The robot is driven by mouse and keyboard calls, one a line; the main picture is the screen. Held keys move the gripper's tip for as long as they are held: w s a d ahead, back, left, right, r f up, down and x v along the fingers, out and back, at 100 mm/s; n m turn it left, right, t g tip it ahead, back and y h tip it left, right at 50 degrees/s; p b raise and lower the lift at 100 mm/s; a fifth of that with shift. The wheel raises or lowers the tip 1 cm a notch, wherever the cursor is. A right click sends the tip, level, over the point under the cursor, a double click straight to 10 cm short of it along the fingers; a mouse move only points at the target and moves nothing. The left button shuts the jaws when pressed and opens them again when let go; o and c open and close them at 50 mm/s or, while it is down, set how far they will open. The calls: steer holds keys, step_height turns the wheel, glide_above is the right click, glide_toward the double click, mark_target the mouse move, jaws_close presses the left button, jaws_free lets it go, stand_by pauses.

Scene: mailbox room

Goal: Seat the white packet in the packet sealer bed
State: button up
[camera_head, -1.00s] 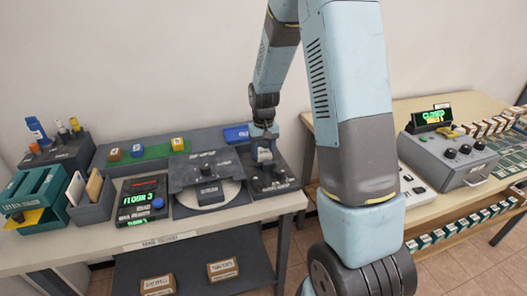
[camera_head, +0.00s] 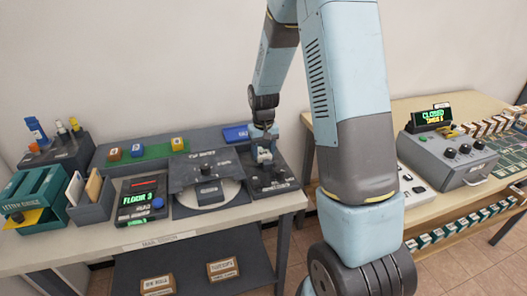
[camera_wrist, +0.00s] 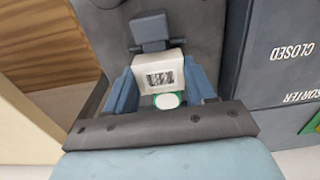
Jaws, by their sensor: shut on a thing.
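The white packet (camera_wrist: 160,74), a small block with a barcode on its face, is between the two blue fingers of my gripper (camera_wrist: 162,88) in the wrist view. My gripper is shut on it. In the head view my gripper (camera_head: 264,157) points down over a dark grey unit (camera_head: 272,183) at the right end of the left bench, and the packet is a small pale patch there. That unit appears to be the packet sealer. In the wrist view a grey-blue block (camera_wrist: 150,30) stands just beyond the packet. Whether the packet touches the bed is hidden.
A grey machine with a round pale plate (camera_head: 210,193) stands left of the unit. A blue item (camera_head: 236,134) lies behind it. A floor display (camera_head: 140,198) and green trays (camera_head: 35,192) are farther left. A second bench with a control box (camera_head: 447,155) is at right.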

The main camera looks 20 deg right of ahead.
steer(key=shift+f, duration=0.65)
steer(key=o, duration=1.5)
steer(key=shift+c, duration=0.2)
steer(key=shift+r, duration=3)
